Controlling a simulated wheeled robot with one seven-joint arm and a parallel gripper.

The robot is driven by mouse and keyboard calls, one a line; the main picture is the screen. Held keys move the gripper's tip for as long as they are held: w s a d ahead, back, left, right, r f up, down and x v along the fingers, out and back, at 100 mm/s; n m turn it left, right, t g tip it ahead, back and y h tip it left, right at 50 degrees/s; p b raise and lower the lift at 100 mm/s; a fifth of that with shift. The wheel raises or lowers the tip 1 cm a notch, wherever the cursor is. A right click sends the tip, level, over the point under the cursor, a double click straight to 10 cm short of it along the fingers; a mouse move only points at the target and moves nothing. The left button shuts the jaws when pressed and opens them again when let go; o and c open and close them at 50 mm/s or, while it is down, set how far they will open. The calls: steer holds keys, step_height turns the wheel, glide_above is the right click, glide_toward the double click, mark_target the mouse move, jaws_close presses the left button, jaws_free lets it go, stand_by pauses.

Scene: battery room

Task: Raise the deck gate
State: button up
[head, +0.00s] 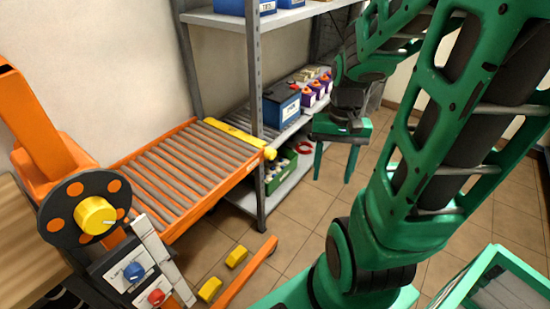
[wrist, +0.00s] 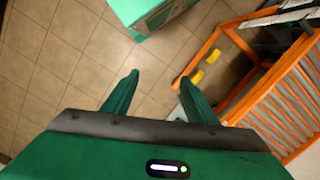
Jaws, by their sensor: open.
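The deck gate (head: 240,138) is a yellow bar lying across the far end of the orange roller deck (head: 185,173). It looks flat, level with the rollers, with a rounded yellow end (head: 270,153) at its right. My gripper (head: 333,180) is open and empty, with its fingers pointing down over the floor to the right of the gate and clear of it. In the wrist view my gripper (wrist: 160,78) has its two green fingers apart with only floor tiles between them. The roller deck (wrist: 285,105) shows at the right there; I cannot make out the gate.
A grey shelf rack (head: 258,100) with batteries stands just behind the gate, its post close to the gate's right end. A control panel (head: 135,270) and a yellow knob (head: 96,215) are at the lower left. Two yellow blocks (head: 236,257) sit low by the orange frame.

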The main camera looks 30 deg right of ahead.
steer(key=w+f+m+t+y, duration=0.1)
steer(key=w+f+m+y, duration=0.15)
steer(key=f, duration=0.45)
steer(key=w+f+m+y, duration=0.2)
steer(key=w+f+m, duration=0.1)
steer(key=f, duration=0.4)
steer(key=m+t, duration=1.7)
steer(key=m, duration=0.3)
glide_toward(274, 156)
steer(key=shift+y, duration=0.35)
steer(key=x, duration=0.9)
steer(key=shift+d, duration=0.15)
steer(key=c, duration=1.1)
